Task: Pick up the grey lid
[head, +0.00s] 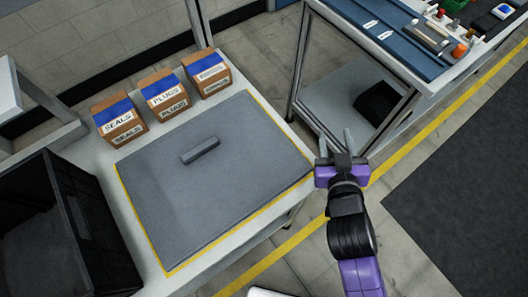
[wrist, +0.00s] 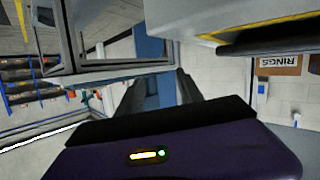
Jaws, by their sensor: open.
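The grey lid (head: 222,192) lies flat on the white table in the head view, inside a yellow outline. A raised dark grey bar handle (head: 200,151) stands on it, left of and above its middle. My gripper (head: 335,143) is open and empty, just past the right edge of the table and apart from the lid. In the wrist view my two fingers (wrist: 158,90) are spread with nothing between them. The lid cannot be made out for sure in the wrist view.
Boxes labelled SEALS (head: 119,119), PLUGS (head: 164,95) and a third one (head: 208,73) stand along the table's back edge. A black crate (head: 85,225) is at the left. A framed workbench (head: 400,55) with small parts stands at the upper right. Above the lid is clear.

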